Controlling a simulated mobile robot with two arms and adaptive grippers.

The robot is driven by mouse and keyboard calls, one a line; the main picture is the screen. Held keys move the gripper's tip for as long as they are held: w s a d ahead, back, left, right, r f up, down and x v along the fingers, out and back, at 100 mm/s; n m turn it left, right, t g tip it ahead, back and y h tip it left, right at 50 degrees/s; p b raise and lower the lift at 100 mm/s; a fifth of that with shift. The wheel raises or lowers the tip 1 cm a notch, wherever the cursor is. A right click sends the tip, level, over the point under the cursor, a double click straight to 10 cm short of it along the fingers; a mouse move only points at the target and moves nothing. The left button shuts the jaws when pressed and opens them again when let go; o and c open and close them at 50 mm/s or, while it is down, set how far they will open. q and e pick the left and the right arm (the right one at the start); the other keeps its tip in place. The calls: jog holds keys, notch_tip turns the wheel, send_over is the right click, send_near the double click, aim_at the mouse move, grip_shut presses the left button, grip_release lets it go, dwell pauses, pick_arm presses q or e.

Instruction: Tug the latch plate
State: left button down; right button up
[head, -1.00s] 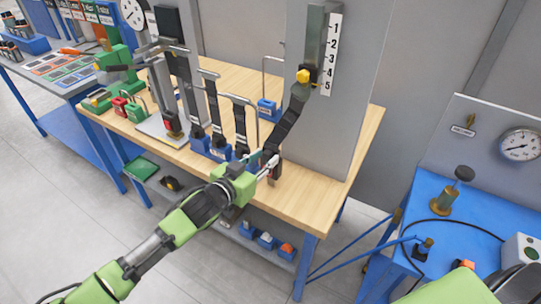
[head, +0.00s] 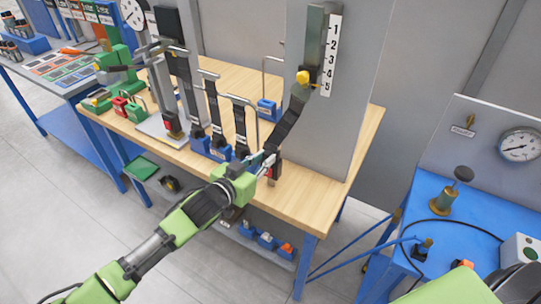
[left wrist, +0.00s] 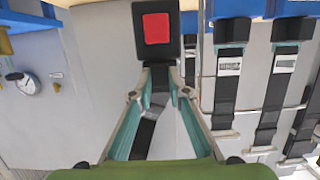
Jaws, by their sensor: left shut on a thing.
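A black belt strap (head: 288,122) runs down from a yellow guide (head: 303,77) on a grey post to a dark buckle at the table's front edge. In the left wrist view the buckle (left wrist: 157,48) has a red button, and the strap (left wrist: 143,138) lies between my fingers. My left gripper (head: 267,164) is shut at the strap end beside the buckle; it also shows in the left wrist view (left wrist: 161,78). The latch plate is mostly hidden between the fingertips, so I cannot tell whether it sits in the buckle. My right gripper is out of view.
Several black straps in blue holders (head: 220,150) stand on the wooden table (head: 318,203), left of my gripper. A grey panel (head: 340,110) with a 1-to-5 scale rises behind. A blue bench (head: 395,270) with a gauge (head: 519,146) stands at right.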

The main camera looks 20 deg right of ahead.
pick_arm(q)
jog(key=shift+w+r, duration=0.1)
jog(key=shift+r, duration=0.25)
jog(key=c, duration=1.8)
grip_release()
jog(key=shift+c, duration=0.2)
jog(key=shift+a+f, duration=0.1)
